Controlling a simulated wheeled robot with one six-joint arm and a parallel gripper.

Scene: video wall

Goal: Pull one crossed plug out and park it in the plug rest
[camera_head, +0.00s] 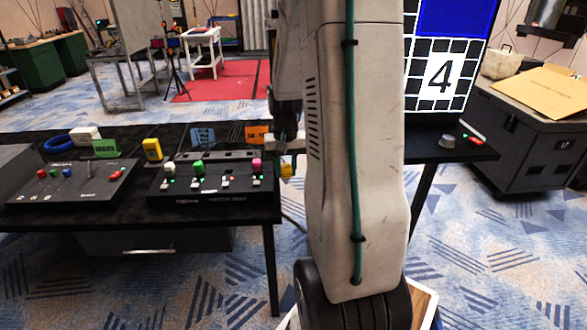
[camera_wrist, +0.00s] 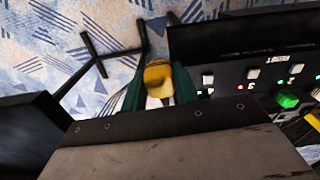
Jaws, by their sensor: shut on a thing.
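My gripper (camera_wrist: 157,88) is shut on a yellow plug (camera_wrist: 158,76), held between its green fingertips in the wrist view. In the head view the yellow plug (camera_head: 287,170) shows just right of the black patch box (camera_head: 215,197), near the table's right edge, partly hidden by my arm. In the wrist view, floor shows around the plug, and the box (camera_wrist: 235,45) lies to its right, apart from it. A white plug (camera_head: 169,168), a green plug (camera_head: 198,167) and a pink plug (camera_head: 257,165) stand on the box. I cannot tell which part is the plug rest.
Another black panel (camera_head: 70,185) with small coloured knobs stands on the table's left. A yellow block (camera_head: 152,149), green card (camera_head: 105,148) and blue ring (camera_head: 58,143) sit behind. A video wall (camera_head: 440,75) rises at right, with a grey knob (camera_head: 447,141) on the surface before it.

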